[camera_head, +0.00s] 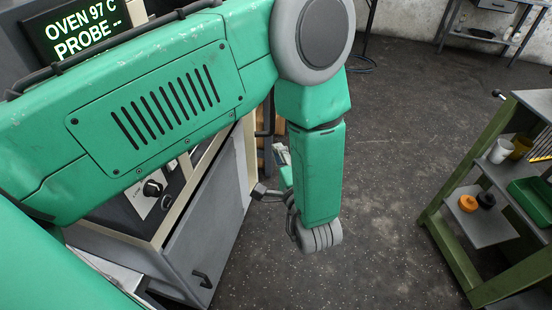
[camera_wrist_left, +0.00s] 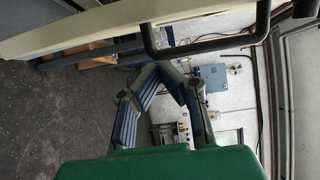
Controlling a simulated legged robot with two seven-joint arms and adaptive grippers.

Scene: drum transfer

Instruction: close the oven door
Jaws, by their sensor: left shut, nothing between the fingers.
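The oven shows at the left of the head view behind my green left arm, with its display (camera_head: 80,28) reading 97 C. A pale, cream-edged panel (camera_head: 246,150), which looks like the oven door, stands out at an angle. In the left wrist view the door's pale edge (camera_wrist_left: 100,34) crosses the top, with a black bar handle (camera_wrist_left: 205,44) on it. My left gripper (camera_wrist_left: 163,72) is shut and empty, with its tips below and left of the handle; contact cannot be told. In the head view it is mostly hidden behind my forearm. My right gripper is not in view.
A grey cabinet front (camera_head: 208,225) with a small black handle is below the oven. A green shelf rack (camera_head: 455,205) holding cups and trays stands at the right. Open dark floor (camera_head: 385,170) lies between them. A bench (camera_head: 490,35) stands at the far wall.

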